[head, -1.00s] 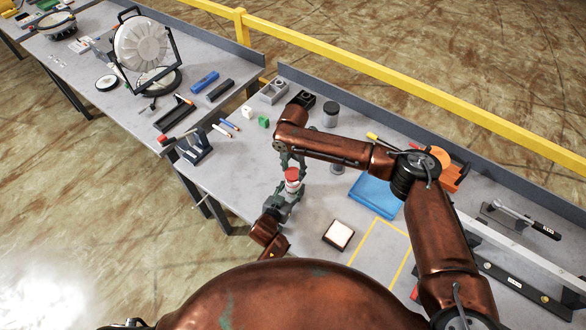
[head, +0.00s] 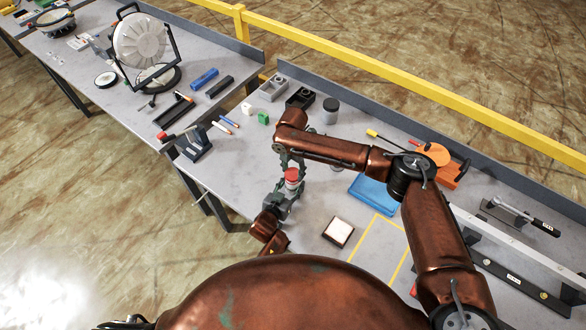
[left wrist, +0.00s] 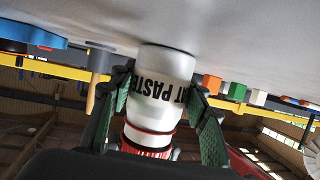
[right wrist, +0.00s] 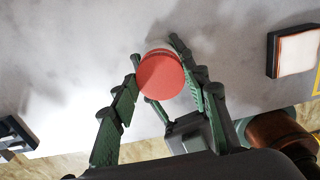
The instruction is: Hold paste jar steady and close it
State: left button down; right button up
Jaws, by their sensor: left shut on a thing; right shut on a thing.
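The paste jar (left wrist: 160,92) is white with dark lettering and stands upright on the bench; it shows upside down in the left wrist view. My left gripper (head: 284,204) is shut around the jar's body, one finger on each side. The red lid (right wrist: 160,75) sits at the top of the jar, and it also shows in the head view (head: 291,174). My right gripper (head: 290,163) reaches down from above and is shut on the lid, with fingers on both sides of it. I cannot tell how tightly the lid is seated.
A small framed white pad (head: 338,232) and a blue tray (head: 374,193) lie to the right. A grey dark-topped canister (head: 330,110), a green block (head: 263,118) and grey bins (head: 270,88) stand farther back. The bench between the jar and the pad is clear.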

jog(key=shift+f, duration=0.55)
dwell(0.5)
